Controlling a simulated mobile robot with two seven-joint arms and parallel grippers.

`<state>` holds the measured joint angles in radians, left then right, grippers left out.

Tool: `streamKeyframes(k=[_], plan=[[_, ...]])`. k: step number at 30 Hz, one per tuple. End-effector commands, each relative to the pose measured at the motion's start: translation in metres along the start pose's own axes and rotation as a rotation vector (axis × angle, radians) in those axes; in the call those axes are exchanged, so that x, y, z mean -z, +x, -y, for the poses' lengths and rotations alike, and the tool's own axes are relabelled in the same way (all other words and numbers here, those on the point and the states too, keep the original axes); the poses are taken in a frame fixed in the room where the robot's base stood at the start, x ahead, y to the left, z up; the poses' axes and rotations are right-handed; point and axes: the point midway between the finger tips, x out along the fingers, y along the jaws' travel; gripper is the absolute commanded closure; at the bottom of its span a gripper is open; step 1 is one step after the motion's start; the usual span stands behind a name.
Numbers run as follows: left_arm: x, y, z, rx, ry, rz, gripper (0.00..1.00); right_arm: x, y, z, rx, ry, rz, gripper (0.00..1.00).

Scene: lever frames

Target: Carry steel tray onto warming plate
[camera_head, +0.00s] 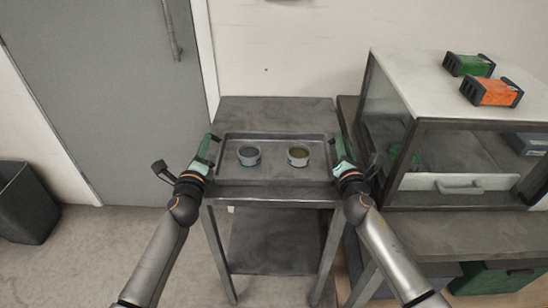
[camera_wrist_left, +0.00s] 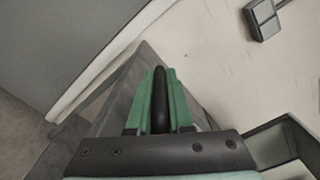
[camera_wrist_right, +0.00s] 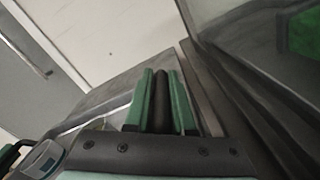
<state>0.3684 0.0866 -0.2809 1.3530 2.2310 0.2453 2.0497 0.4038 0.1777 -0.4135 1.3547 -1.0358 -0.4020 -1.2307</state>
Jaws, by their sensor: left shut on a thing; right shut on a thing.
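The steel tray (camera_head: 274,176) is a grey rectangular tray with a raised rim, over the top of a dark grey metal stand. Two small round cups stand in it, a grey-blue one (camera_head: 249,155) at left and one with yellowish contents (camera_head: 298,156) at right. My left gripper (camera_head: 207,153) is shut on the tray's left side, and my right gripper (camera_head: 341,152) is shut on its right side. In each wrist view the green fingers close around a dark bar, in the left wrist view (camera_wrist_left: 160,100) and the right wrist view (camera_wrist_right: 160,102). I cannot tell which surface is the warming plate, or whether the tray touches the stand.
The stand (camera_head: 275,106) has a lower shelf. At right a glass-fronted cabinet (camera_head: 468,184) stands on a counter, with a green box (camera_head: 468,65) and an orange box (camera_head: 491,92) on top. A grey door (camera_head: 110,90) and a dark bin (camera_head: 27,205) are at left.

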Motion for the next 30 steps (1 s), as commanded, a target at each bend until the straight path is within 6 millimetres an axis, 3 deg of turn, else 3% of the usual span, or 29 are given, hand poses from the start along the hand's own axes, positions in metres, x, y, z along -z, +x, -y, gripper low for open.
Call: streamKeyframes(k=[8, 21, 30], plan=[[-0.007, 0.001, 0.009, 0.002, -0.002, 0.004, 1.00, -0.008, 0.000, -0.006, -0.004, -0.005, 0.001, 1.00], [-0.029, 0.001, 0.040, 0.001, -0.002, 0.005, 1.00, -0.040, 0.000, -0.027, -0.004, -0.005, 0.001, 1.00], [-0.031, 0.001, 0.043, 0.001, -0.002, 0.005, 1.00, -0.043, 0.000, -0.029, -0.004, -0.004, 0.001, 1.00]])
